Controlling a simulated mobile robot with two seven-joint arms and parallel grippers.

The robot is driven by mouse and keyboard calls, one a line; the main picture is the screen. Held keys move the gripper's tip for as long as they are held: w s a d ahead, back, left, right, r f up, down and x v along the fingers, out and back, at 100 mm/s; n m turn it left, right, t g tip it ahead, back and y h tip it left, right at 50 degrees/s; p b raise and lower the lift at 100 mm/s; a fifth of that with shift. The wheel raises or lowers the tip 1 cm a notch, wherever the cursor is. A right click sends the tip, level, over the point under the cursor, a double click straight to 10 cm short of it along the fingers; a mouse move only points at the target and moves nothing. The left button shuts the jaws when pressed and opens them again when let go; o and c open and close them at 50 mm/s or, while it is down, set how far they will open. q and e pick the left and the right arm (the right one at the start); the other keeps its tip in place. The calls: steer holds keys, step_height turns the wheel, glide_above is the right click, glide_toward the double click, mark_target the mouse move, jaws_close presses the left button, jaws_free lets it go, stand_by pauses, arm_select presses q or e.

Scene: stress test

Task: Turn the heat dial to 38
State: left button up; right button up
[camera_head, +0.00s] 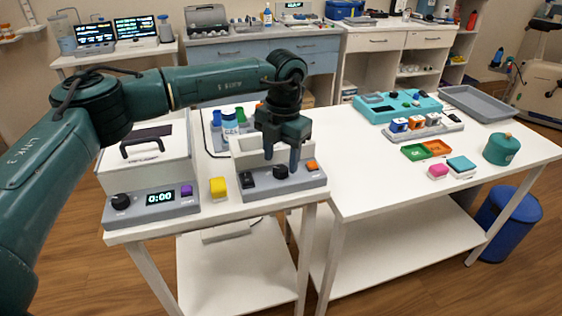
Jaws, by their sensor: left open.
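A grey device panel (299,180) sits at the front of the left table section, with a light box behind it. It carries a black dial (281,172), a dark block (249,173) at its left and an orange button (312,166) at its right. No number or label is readable on it. My left gripper (281,160) points down right over this dial, its two fingers apart and nothing seen held. Whether the fingers touch the dial, I cannot tell. The gripper hides part of the box behind. My right gripper is not in view.
Left of it, a lidded white device (152,160) has a black dial (121,201), a display (160,198) reading 0:00 and a purple button (186,190). A yellow block (218,187) stands between the devices. The right table's front (370,190) is clear.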

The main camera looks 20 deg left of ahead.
mark_target(281, 172)
arm_select(q)
steer(key=shift+f, duration=1.25)
steer(key=shift+c, duration=0.4)
steer(key=c, duration=0.9)
